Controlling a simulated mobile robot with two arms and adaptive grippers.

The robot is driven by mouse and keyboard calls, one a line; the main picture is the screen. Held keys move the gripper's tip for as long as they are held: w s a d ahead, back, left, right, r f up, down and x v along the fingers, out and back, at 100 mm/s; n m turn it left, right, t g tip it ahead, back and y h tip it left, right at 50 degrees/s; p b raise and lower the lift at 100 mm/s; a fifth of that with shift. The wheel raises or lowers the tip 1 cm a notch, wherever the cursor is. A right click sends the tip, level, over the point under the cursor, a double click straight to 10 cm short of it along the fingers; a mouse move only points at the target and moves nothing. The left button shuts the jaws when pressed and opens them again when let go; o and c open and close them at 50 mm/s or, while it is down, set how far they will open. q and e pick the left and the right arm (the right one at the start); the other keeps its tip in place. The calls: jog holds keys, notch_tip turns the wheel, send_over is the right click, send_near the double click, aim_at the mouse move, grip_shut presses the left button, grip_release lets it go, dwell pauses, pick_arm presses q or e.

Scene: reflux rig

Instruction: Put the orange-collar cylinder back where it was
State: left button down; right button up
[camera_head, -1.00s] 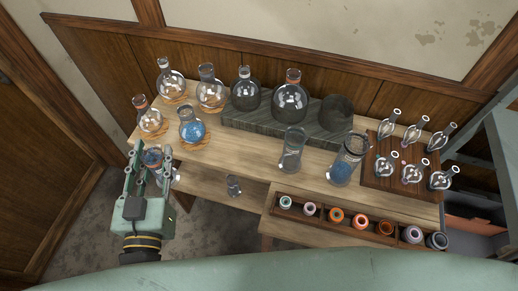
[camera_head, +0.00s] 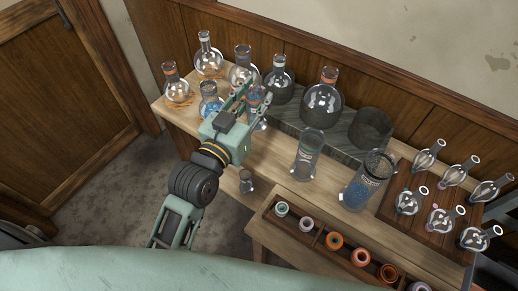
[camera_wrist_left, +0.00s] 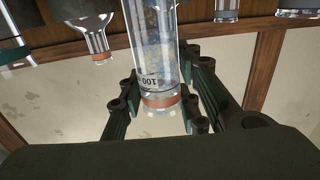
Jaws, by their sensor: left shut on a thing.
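My left gripper (camera_head: 245,98) is over the back left part of the table, in front of the round flasks. It is shut on the orange-collar cylinder (camera_wrist_left: 157,60), a clear glass tube with an orange band and a "100" mark, seen between the fingers in the left wrist view. In the head view the cylinder (camera_head: 257,104) is largely hidden behind the gripper, with bluish glass showing beside it. Whether its base touches the table cannot be told. My right gripper is not in view.
Round flasks (camera_head: 209,62) stand at the back left, near a blue-filled flask (camera_head: 209,104). A dark stone slab (camera_head: 345,148) bears more glassware. A tall cylinder (camera_head: 307,158) and a blue-filled vessel (camera_head: 365,185) stand to the right. A rack of coloured rings (camera_head: 317,240) is in front.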

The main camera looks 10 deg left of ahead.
pick_arm(q)
jog(key=shift+w+d+f, duration=0.15)
jog(key=shift+w+f, duration=0.15)
notch_tip(320, 180, down, 6)
jog(key=shift+r+b, duration=0.1)
jog(key=shift+b, duration=0.2)
jog(key=shift+f, duration=1.8)
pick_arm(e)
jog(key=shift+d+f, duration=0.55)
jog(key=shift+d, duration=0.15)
pick_arm(q)
jog(key=shift+f, duration=0.2)
jog(key=c, duration=1.3)
grip_release()
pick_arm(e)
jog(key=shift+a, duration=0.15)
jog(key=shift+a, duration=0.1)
